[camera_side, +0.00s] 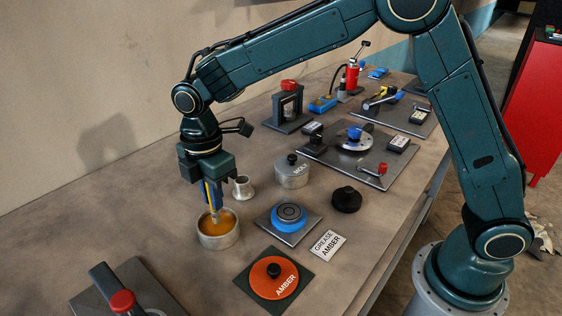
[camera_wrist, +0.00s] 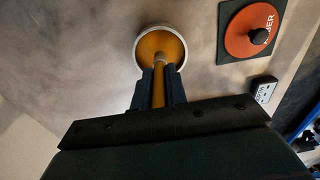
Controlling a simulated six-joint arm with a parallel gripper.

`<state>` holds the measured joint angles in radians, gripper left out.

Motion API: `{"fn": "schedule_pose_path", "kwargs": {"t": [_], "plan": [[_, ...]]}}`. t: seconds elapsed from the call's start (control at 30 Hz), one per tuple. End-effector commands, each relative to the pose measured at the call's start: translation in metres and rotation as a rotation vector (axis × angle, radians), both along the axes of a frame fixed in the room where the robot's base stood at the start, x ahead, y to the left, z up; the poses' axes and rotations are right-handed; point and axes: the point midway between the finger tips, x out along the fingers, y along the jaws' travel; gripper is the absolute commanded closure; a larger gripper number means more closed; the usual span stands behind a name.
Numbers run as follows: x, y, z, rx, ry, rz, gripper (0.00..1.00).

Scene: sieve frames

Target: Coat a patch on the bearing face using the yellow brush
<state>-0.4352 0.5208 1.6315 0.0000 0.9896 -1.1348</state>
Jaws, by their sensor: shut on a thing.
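My gripper (camera_side: 209,193) is shut on the yellow brush (camera_side: 214,206), which hangs upright with its tip down at an open metal pot (camera_side: 219,241) of amber grease. In the wrist view the brush (camera_wrist: 159,90) runs between the fingers (camera_wrist: 159,80) towards the pot (camera_wrist: 181,45); its tip lies over or in the amber. I cannot tell how deep the tip sits. The bearing face (camera_side: 289,212) is a grey ringed disc on a blue ring, on a square plate to the right of the pot. A card (camera_side: 325,245) reads GREASE AMBER.
An orange lid marked AMBER (camera_side: 273,278) lies on a dark square in front. A metal pot marked MOLY (camera_side: 292,172), a small metal cup (camera_side: 243,187) and a black knobbed lid (camera_side: 346,199) stand nearby. A red-knobbed lever (camera_side: 122,301) is at front left.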

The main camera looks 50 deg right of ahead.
Motion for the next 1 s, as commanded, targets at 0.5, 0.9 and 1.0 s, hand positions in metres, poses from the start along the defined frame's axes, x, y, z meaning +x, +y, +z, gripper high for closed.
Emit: {"fn": "schedule_pose_path", "kwargs": {"t": [0.5,0.9,1.0], "plan": [[0.0,0.0,-0.0004,0.0,0.0,0.0,1.0],[0.0001,0.0,-0.0039,0.0,0.0,0.0,1.0],[0.0001,0.0001,-0.0048,0.0,0.0,0.0,1.0]]}}
